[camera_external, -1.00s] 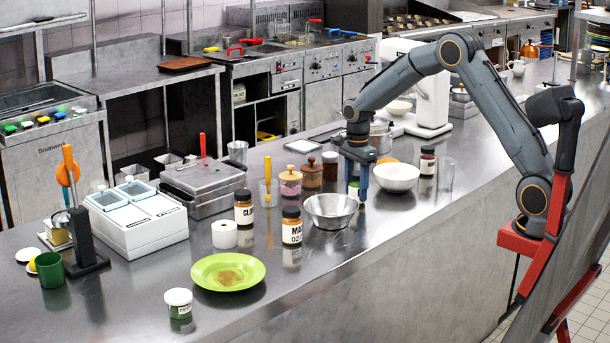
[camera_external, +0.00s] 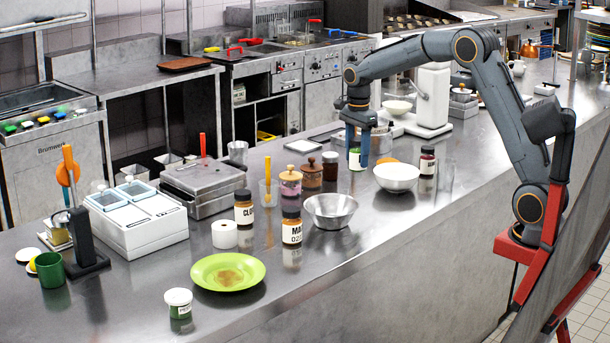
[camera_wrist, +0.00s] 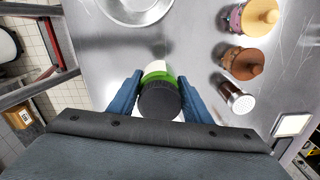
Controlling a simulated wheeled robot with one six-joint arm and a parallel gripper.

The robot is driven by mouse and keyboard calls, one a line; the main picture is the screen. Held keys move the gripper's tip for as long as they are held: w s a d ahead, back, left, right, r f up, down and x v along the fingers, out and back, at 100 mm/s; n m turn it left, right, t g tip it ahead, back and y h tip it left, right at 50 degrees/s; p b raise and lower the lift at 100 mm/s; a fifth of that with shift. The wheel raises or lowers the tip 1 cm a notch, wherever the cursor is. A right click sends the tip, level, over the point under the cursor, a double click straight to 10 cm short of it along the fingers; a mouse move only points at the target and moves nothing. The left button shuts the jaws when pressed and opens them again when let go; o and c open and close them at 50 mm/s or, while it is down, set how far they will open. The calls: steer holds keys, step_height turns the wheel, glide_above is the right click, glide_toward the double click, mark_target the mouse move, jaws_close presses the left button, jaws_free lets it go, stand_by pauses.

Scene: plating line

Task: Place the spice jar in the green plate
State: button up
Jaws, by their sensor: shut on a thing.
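My gripper (camera_external: 370,161) is shut on a spice jar (camera_external: 356,159) with green on its side, and holds it upright above the counter. In the wrist view the jar's dark lid (camera_wrist: 159,101) and green band sit between my two blue fingers. The green plate (camera_external: 205,282) lies at the front left of the counter, well left of my gripper, with a flat brownish patch in its middle. The plate does not show in the wrist view.
A metal bowl (camera_external: 331,211), a white bowl (camera_external: 397,178) and orange-brown labelled jars (camera_external: 292,227) (camera_external: 244,209) stand between my gripper and the plate or nearby. Pink and brown jars (camera_external: 290,184) stand behind.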

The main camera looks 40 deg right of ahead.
mark_target(358, 139)
step_height(358, 139, up, 5)
steer(key=shift+r, duration=0.1)
steer(key=w+a+n, duration=0.3)
steer(key=a+n, duration=0.6)
steer(key=a, duration=1.8)
steer(key=s+a+n, duration=0.3)
steer(key=s+a, duration=0.1)
steer(key=a, duration=0.5)
steer(key=s+a+n, duration=0.3)
steer(key=s+a, duration=0.1)
steer(key=a, duration=0.6)
steer(key=s+a+n, duration=0.3)
steer(key=a, duration=0.6)
step_height(358, 139, down, 16)
steer(key=p, duration=0.3)
steer(key=shift+s+d+r, duration=0.1)
steer(key=shift+s+r, duration=0.05)
steer(key=shift+r, duration=0.05)
steer(key=shift+f, duration=0.1)
